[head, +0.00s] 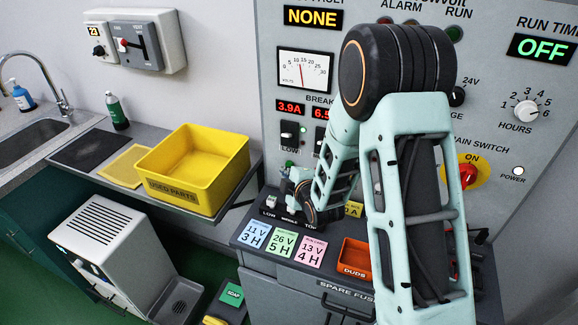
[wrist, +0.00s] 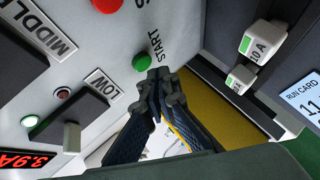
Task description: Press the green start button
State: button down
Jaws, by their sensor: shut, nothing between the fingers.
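The green start button (wrist: 142,62) is a round green cap on the grey panel, beside the word START in the wrist view. My gripper (wrist: 160,76) is shut and empty, its dark fingertips just below and right of the button in that view. The tips look very close to the button's edge; I cannot tell whether they touch. In the head view my gripper (head: 290,186) is low at the panel, partly hidden by my own arm, and I cannot make out the green button there.
A red button (wrist: 105,4) sits above the green one in the wrist view. The LOW switch (wrist: 75,105) is to the left. White fuses (wrist: 240,78) stand on the right. Run cards (head: 283,245) and an orange DUDS tray (head: 355,254) lie on the ledge.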

jog(key=shift+w+d+b, duration=0.15)
jog(key=shift+w+b, duration=0.2)
jog(key=shift+w+d+b, duration=0.15)
jog(key=shift+w+b, duration=0.15)
jog(key=shift+w, duration=0.15)
dwell(0.8)
jog(key=shift+s, duration=0.1)
jog(key=shift+s+a+b, duration=0.3)
jog(key=shift+s+b, duration=0.3)
jog(key=shift+s, duration=0.15)
jog(key=shift+s+a+b, duration=0.3)
jog(key=shift+s+b, duration=0.05)
jog(key=shift+s, duration=0.45)
jog(key=shift+s+a+b, duration=0.25)
jog(key=shift+s+b, duration=0.1)
jog(key=shift+s, duration=0.4)
jog(key=shift+s+a+b, duration=0.3)
jog(key=shift+s+b, duration=0.05)
jog(key=shift+s, duration=0.45)
